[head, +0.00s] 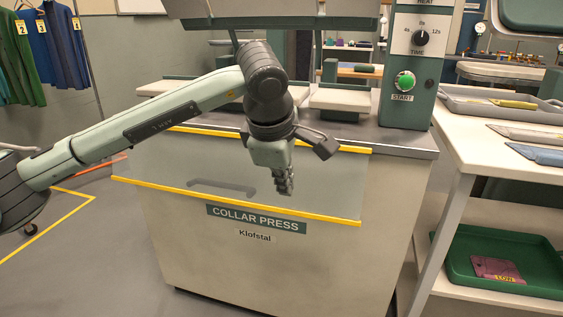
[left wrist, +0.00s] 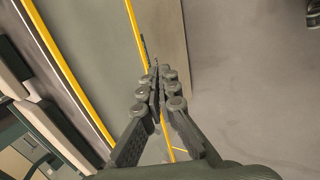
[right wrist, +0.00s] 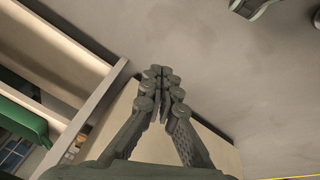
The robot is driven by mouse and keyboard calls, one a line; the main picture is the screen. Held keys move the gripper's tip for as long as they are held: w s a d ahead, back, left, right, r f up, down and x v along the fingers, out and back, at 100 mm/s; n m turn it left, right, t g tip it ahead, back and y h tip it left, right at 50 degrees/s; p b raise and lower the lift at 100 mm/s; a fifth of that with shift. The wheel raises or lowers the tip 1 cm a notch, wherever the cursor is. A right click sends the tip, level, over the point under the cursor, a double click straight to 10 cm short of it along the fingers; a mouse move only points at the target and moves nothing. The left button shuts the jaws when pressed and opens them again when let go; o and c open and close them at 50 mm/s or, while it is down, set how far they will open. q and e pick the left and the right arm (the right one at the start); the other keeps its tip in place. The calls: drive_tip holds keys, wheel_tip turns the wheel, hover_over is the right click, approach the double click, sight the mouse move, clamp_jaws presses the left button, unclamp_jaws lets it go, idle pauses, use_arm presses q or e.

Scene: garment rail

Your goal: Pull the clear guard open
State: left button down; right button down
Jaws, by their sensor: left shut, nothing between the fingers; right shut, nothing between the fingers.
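The clear guard (head: 325,185) is a see-through panel with yellow strips along its upper and lower edges, in front of the collar press (head: 200,255). A grey bar-shaped handle (head: 222,187) shows at the guard's lower left part. My left gripper (head: 284,190) points down, shut and empty, over the guard's lower right part, to the right of the handle. I cannot tell whether it touches the panel. In the left wrist view its fingers (left wrist: 156,80) are together near a yellow strip. My right gripper (right wrist: 161,80) is shut and empty; the head view does not show it.
A white table (head: 480,160) with a grey tray (head: 475,103) stands to the right. A green tray (head: 465,265) is on its lower shelf. A control panel with a green start button (head: 404,82) rises at the press's back right. Floor at the left is mostly clear.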

use_arm(q)
drive_tip(key=x, duration=0.4)
drive_tip(key=shift+w+d+f, duration=0.1)
drive_tip(key=shift+f, duration=0.15)
use_arm(e)
drive_tip(key=shift+f, duration=0.8)
drive_tip(key=shift+w+r, duration=0.1)
drive_tip(key=shift+w, duration=0.15)
use_arm(q)
drive_tip(key=shift+f, duration=0.15)
use_arm(e)
drive_tip(key=shift+r, duration=0.1)
